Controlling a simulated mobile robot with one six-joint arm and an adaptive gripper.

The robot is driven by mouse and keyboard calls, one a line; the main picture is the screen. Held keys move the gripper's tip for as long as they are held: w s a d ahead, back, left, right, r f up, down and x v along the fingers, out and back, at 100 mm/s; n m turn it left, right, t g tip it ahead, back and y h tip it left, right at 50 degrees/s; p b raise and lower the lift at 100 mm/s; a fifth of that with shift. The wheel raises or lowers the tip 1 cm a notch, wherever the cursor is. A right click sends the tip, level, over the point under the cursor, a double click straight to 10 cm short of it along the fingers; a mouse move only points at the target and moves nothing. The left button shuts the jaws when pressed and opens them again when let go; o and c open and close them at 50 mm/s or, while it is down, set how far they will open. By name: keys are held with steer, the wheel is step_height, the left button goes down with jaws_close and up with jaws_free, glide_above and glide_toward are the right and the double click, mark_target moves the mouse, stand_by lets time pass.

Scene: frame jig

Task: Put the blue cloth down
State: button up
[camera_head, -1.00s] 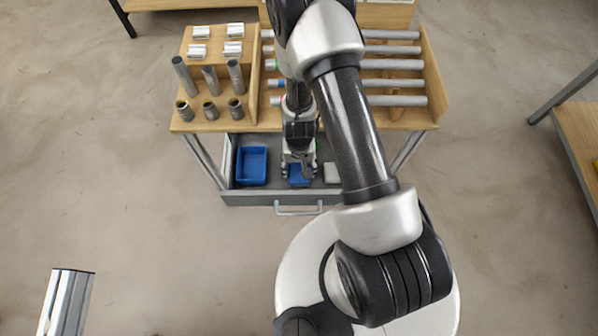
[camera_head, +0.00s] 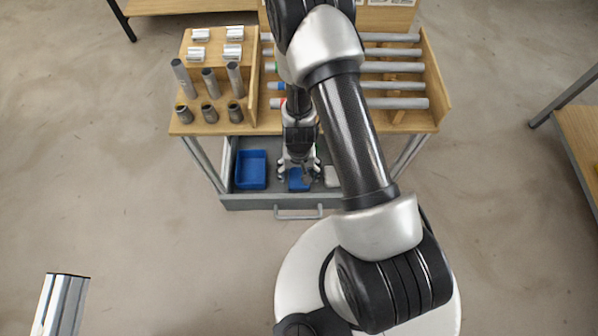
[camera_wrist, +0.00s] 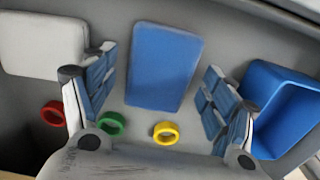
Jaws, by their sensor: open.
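The blue cloth (camera_wrist: 165,65) is a flat, folded rectangle lying on the drawer floor. It also shows in the head view (camera_head: 298,181), partly hidden by my gripper. My gripper (camera_wrist: 160,62) is open above it, with one finger to each side of the cloth and a visible gap between cloth and fingers. In the head view my gripper (camera_head: 299,172) points down into the open drawer.
The open grey drawer (camera_head: 272,201) also holds a blue bin (camera_wrist: 283,84) and a white folded cloth (camera_wrist: 40,45). Red (camera_wrist: 53,113), green (camera_wrist: 111,124) and yellow (camera_wrist: 166,132) rings lie near the cloth. Metal tubes (camera_head: 395,103) rest on the bench above.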

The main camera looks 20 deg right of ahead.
steer(key=shift+r, duration=0.1)
step_height(320, 180, up, 12)
steer(key=p, duration=1.2)
step_height(320, 180, up, 29)
steer(key=n+t, duration=0.2)
glide_above(299, 175)
steer(key=w+a, duration=0.1)
steer(key=s+d+r+n+t, duration=0.1)
steer(key=s+r+t, duration=0.1)
steer(key=s+r, duration=1.3)
steer(key=shift+s+r+n+t, duration=0.25)
steer(key=shift+s+n+t, duration=0.05)
steer(key=shift+s, duration=0.25)
